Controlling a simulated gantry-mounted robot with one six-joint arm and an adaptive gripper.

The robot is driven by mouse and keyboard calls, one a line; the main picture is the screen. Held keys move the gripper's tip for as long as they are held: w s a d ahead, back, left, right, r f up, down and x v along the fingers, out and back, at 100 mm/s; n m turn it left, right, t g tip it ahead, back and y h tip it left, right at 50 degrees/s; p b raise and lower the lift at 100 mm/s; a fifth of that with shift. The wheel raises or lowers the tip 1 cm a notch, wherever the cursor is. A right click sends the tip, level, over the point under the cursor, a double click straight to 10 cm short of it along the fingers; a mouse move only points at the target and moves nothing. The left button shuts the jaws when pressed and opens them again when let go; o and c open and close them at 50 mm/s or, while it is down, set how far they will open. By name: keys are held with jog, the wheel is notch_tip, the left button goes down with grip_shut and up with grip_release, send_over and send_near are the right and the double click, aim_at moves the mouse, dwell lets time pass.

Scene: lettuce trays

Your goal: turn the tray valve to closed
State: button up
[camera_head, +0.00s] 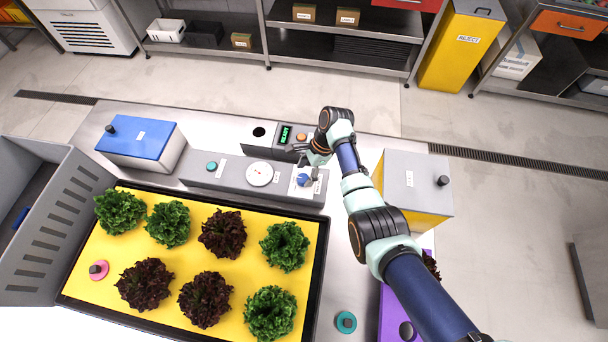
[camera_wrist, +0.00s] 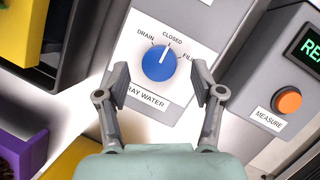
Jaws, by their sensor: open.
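The tray valve is a round blue knob (camera_wrist: 160,63) on a white plate (camera_wrist: 150,100) marked DRAIN, CLOSED and FILL, with TRAY WATER below. Its white pointer line appears to aim up and slightly right, toward CLOSED. In the head view the knob (camera_head: 303,181) sits at the right end of the grey console. My gripper (camera_wrist: 160,84) is open and empty, its fingers on either side of the knob's lower part in the picture, apart from it. In the head view my gripper (camera_head: 310,160) is just above and behind the knob. The exact height gap cannot be told.
The grey console (camera_head: 228,178) also carries a white dial (camera_head: 259,173) and a teal button (camera_head: 211,166). Behind is a READY display box with an orange button (camera_wrist: 289,102) marked MEASURE. A yellow lettuce tray (camera_head: 180,265) lies in front; a grey-lidded yellow bin (camera_head: 415,180) stands right.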

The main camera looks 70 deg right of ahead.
jog(key=v, duration=1)
jog(key=w+a+r+n+t+h+p, duration=0.1)
jog(key=w+a+r+n+t+h, duration=0.15)
jog(key=w+a+n, duration=0.65)
jog(key=w+a+r+n+t+h+p, duration=0.1)
jog(key=w+a+r+n+h, duration=0.1)
jog(key=w+a+r+n, duration=0.65)
jog(key=s+a+r+n+t, duration=0.2)
jog(key=a+r+n, duration=0.1)
jog(key=a, duration=0.6)
jog(key=s+a+r+n+t, duration=0.2)
jog(key=a+r+n, duration=0.2)
jog(key=a, duration=0.4)
jog(key=s+a+r+n+t+y, duration=0.1)
jog(key=s+a+r+n+t, duration=0.1)
jog(key=a, duration=0.7)
jog(key=shift+a+r+n+p, duration=0.3)
jog(key=shift+r+n+p, duration=0.15)
jog(key=shift+r+n, duration=0.45)
